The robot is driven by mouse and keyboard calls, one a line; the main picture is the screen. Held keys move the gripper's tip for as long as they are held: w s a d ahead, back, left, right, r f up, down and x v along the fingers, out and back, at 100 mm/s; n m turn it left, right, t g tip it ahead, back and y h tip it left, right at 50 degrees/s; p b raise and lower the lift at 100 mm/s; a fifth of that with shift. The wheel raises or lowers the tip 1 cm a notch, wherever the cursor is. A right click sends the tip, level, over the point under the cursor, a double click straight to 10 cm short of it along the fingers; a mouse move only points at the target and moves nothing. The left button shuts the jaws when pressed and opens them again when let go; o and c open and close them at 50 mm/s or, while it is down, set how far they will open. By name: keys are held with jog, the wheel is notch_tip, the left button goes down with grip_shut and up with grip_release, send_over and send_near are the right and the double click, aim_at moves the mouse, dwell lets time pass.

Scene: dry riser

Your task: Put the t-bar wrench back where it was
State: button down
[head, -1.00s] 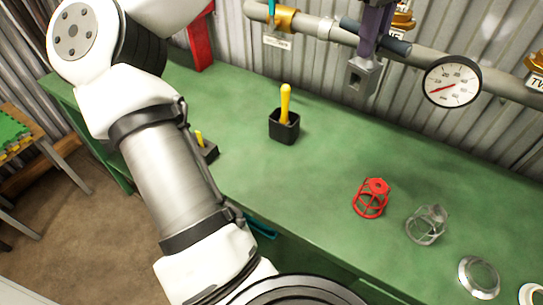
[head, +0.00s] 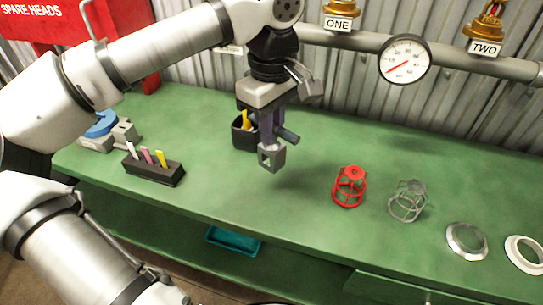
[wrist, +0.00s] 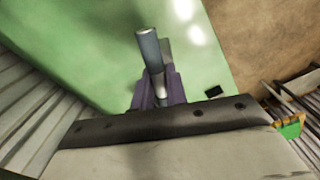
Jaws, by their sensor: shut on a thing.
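The t-bar wrench has a grey cross bar and a square, hollow socket end (head: 271,157). My gripper (head: 267,126), with purple fingers, is shut on it and holds it socket-down above the green bench, in front of the black holder (head: 240,137) with a yellow handle in it. The gripper and wrench partly hide that holder. In the wrist view the wrench's grey bar (wrist: 148,48) sticks out past the purple fingers (wrist: 158,90), over green bench top. I cannot tell how far the socket is above the bench.
On the green bench (head: 315,225) stand a red cage (head: 350,186), a grey cage (head: 408,200) and two rings (head: 466,239) at right. A black rack (head: 154,168) with several handles and a blue-topped grey object (head: 103,126) are at left. A pipe with a gauge (head: 404,59) runs behind.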

notch_tip(320, 180, down, 7)
jog(key=shift+f, duration=0.2)
dwell(0.3)
jog(key=shift+f, duration=0.15)
jog(key=c, duration=1.4)
grip_release()
notch_tip(320, 180, up, 12)
jog(key=shift+r, duration=0.15)
